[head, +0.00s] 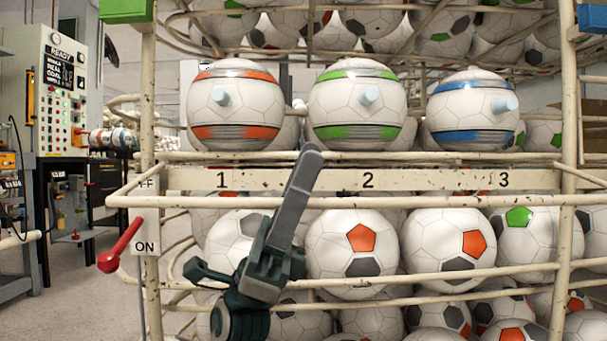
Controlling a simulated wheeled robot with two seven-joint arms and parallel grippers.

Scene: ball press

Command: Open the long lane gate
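A red-handled lever (121,245) is mounted on the left post of a cream wire ball rack, beside a white label plate (146,250). My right gripper is not in view.
Three striped balls, orange (235,104), green (358,104) and blue (472,110), sit above a rail (430,179) numbered 1, 2 and 3. Soccer balls fill the rack below and above. A control panel (62,95) stands back left; floor (85,290) there is clear.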

